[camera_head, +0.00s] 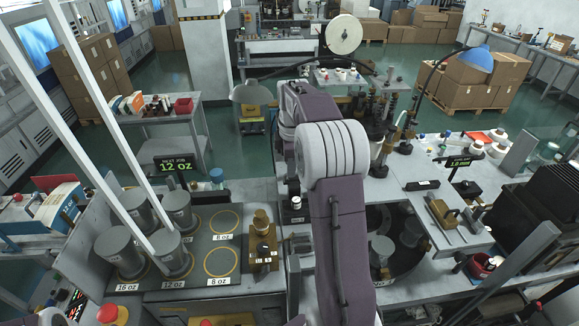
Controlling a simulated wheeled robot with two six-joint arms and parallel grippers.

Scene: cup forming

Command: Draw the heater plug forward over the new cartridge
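My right arm (340,225) rises through the middle of the view and bends over at a white-banded elbow. Its gripper is mostly hidden behind the arm, so I cannot see its fingers or whether it holds anything. My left gripper is not in view. I cannot pick out the heater plug or the new cartridge with certainty. A stepped brass piece (261,222) stands on a brown block at the left bench, left of my arm. A dark round table (402,268) with grey metal pieces lies partly hidden right of my arm.
Grey cylinders (118,252) stand on the left bench beside empty yellow rings (221,262). A brass-coloured block (442,212) sits on a plate at the right. The green floor beyond is partly open.

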